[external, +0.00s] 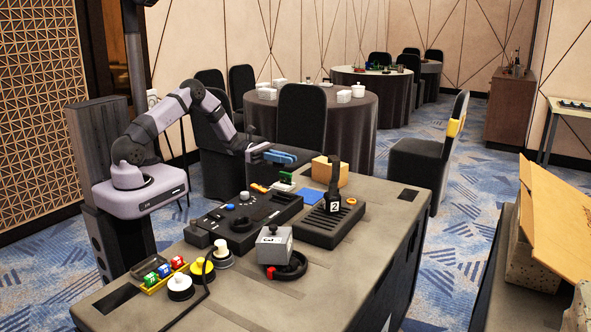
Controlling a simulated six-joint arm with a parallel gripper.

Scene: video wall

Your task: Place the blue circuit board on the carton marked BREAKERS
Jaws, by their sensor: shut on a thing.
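My gripper (271,155) is above the far side of the table, shut on a blue piece that looks like the blue circuit board (282,157). The piece is held clear of the tabletop. A small tan carton (331,170) stands on the table to the right of the gripper and a little lower in the picture. Any BREAKERS marking on it cannot be read from here. A flat blue square (291,195) lies on the table below the gripper.
A green and white item (286,178) sits under the gripper. A black control panel (248,212), a black slotted base with a post marked 2 (334,207), and a grey box (274,246) crowd the table. Tabletop at the front right is clear.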

